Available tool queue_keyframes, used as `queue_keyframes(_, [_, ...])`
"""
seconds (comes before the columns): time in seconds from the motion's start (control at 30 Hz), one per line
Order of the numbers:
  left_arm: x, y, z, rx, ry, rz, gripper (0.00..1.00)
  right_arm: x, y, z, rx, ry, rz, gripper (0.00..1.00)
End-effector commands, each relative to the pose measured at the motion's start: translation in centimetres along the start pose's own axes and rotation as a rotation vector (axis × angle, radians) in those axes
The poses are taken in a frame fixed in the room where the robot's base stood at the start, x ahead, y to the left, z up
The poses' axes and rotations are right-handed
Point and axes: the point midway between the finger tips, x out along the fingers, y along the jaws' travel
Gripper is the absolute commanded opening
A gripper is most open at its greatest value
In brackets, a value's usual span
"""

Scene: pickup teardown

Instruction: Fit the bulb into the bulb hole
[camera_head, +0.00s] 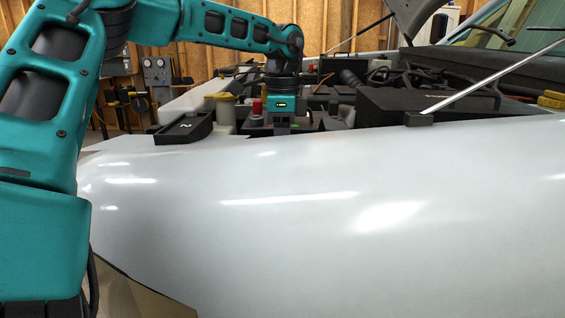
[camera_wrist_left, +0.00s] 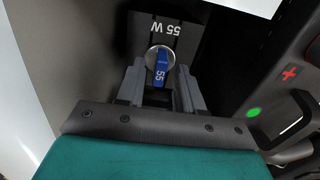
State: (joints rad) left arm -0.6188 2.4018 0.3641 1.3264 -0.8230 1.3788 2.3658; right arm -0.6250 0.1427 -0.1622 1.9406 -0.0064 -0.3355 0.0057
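In the left wrist view, a bulb with a round silver base (camera_wrist_left: 152,51) and a blue tab (camera_wrist_left: 161,68) marked 55 sits at a dark block (camera_wrist_left: 180,28) labelled 55 W. The bulb hole itself is hidden behind the base, and I cannot tell how deep the bulb sits. My left gripper (camera_wrist_left: 160,72) has its grey fingers apart, one on each side of the blue tab, with dark gaps beside the tab. In the head view my left gripper (camera_head: 281,124) points down into the engine bay, its fingers hidden behind the fender. My right gripper is not in view.
A pale fender (camera_head: 330,200) fills the front. A black tray (camera_head: 184,129) rests at its left edge. A black box (camera_head: 390,107) and a prop rod (camera_head: 495,80) stand to the right. In the wrist view, a dark battery-like case (camera_wrist_left: 283,95) is close on the right.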

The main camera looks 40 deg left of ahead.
Motion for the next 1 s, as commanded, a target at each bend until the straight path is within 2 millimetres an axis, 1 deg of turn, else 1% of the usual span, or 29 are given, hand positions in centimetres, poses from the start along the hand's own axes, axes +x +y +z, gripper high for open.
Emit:
queue_keyframes(0.27, [-0.01,0.01,-0.01,0.001,0.0,0.0,0.35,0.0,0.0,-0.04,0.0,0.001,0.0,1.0])
queue_keyframes(1.0, [-0.01,0.01,-0.01,0.001,0.0,0.0,0.0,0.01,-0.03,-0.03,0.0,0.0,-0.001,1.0])
